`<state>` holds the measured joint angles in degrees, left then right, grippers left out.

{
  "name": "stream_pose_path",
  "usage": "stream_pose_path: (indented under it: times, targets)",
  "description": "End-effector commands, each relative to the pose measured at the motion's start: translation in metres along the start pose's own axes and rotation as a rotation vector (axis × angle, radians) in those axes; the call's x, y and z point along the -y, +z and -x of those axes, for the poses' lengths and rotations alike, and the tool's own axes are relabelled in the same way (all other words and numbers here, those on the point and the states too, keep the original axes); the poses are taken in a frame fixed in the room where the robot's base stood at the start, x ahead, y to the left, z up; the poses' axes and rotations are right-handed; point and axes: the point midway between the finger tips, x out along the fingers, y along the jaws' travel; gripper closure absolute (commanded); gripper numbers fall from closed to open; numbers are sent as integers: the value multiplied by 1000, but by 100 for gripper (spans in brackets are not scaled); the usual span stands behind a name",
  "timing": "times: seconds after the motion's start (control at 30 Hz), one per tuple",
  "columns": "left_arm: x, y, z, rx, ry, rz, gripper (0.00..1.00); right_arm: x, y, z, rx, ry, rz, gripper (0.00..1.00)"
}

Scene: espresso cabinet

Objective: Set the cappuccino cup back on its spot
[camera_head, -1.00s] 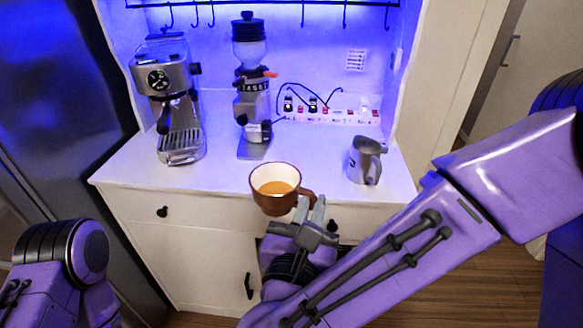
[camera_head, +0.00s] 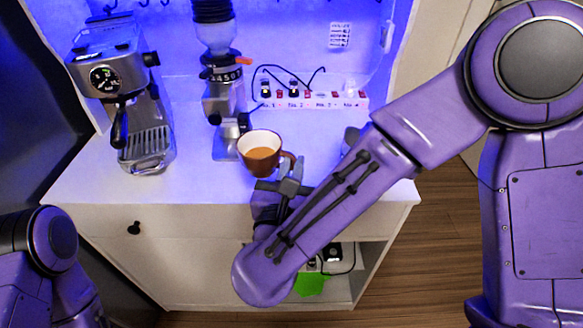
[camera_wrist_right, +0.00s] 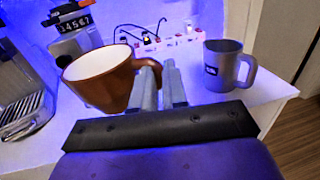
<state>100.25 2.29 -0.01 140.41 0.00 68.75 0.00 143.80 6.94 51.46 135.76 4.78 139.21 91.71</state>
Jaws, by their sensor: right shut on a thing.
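The brown cappuccino cup (camera_head: 260,158) with a white inside holds a light brown drink in the head view. My right gripper (camera_head: 291,172) is shut on its handle, on the cup's right side. The cup appears upright over the front part of the white cabinet top (camera_head: 200,185); I cannot tell whether its base touches. The right wrist view shows the cup (camera_wrist_right: 100,82) left of the fingers (camera_wrist_right: 160,82), with its handle at the fingertips. My left arm shows at the lower left, but its gripper is out of view.
An espresso machine (camera_head: 115,75) stands at the left and a grinder (camera_head: 222,85) behind the cup. A power strip (camera_head: 315,100) lies at the back. A grey metal pitcher (camera_wrist_right: 222,65) stands right of the cup, mostly hidden by my arm in the head view.

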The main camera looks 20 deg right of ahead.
Motion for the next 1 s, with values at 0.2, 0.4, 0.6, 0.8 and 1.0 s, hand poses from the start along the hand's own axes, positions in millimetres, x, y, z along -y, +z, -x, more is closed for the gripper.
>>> stream_pose_path:
  times: [0.2,0.4,0.6,0.8,1.0]
  targets:
    - [1,-8,18,-1,1,0,57,-1,-31,-52,-4,-3,4,100]
    - [2,-11,25,-1,1,0,57,-3,-64,-79,-1,2,0,100]
    - [3,-15,36,-1,0,0,57,-4,-85,-89,-1,5,3,100]
    - [3,-17,41,-1,1,0,57,-4,-107,-89,1,4,-1,100]
    - [3,-16,39,-1,1,0,57,-4,-108,-89,1,4,-2,100]
